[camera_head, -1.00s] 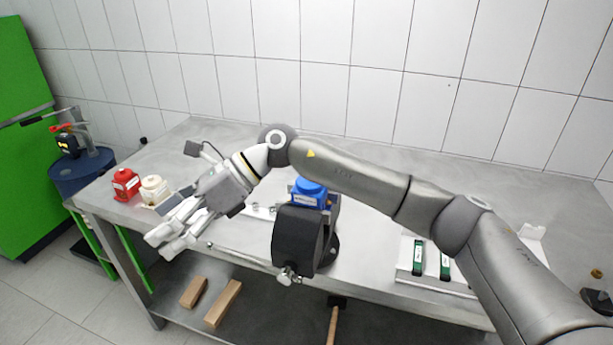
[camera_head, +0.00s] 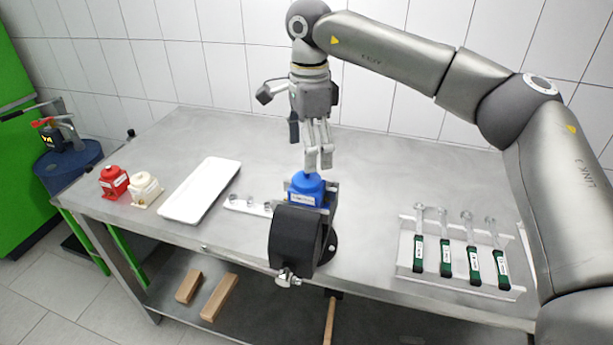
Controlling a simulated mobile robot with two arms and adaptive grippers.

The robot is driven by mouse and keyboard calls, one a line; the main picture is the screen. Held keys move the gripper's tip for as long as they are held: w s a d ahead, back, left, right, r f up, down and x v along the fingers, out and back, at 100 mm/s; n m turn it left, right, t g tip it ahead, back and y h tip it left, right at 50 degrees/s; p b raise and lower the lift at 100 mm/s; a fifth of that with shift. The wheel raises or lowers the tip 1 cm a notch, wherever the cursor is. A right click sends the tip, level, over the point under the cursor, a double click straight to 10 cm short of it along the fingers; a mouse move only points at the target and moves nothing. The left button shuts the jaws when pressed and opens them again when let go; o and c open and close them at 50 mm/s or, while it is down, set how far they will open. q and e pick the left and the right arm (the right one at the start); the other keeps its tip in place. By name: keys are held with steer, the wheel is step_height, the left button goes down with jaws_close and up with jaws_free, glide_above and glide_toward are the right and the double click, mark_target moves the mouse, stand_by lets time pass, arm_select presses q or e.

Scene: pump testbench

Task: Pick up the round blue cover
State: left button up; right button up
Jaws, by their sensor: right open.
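The blue cover (camera_head: 303,196) has a rounded top and a white label on its front. It sits in a dark vise (camera_head: 296,238) at the front edge of the table. My right gripper (camera_head: 319,164) points straight down right above the blue cover, its fingers open and their tips close to its top. I cannot tell whether the tips touch it. The vise hides the lower part of the cover. My left gripper is not in view.
A white tray (camera_head: 201,190), a red pump part (camera_head: 113,181) and a white one (camera_head: 145,188) stand on the steel table to the left. A rack of several green-handled wrenches (camera_head: 446,257) stands at the right. The back of the table is clear.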

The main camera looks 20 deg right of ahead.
mark_target(307, 181)
steer(key=shift+f, duration=0.65)
steer(key=shift+f+p, duration=0.35)
steer(key=shift+p, duration=0.1)
steer(key=f+p, duration=0.1)
steer(key=f, duration=0.2)
steer(key=shift+w+a+f+p, duration=0.15)
steer(key=shift+a+p, duration=0.05)
steer(key=shift+p, duration=0.2)
steer(key=shift+f, duration=0.6)
steer(key=c, duration=1.2)
steer(key=shift+r, duration=0.15)
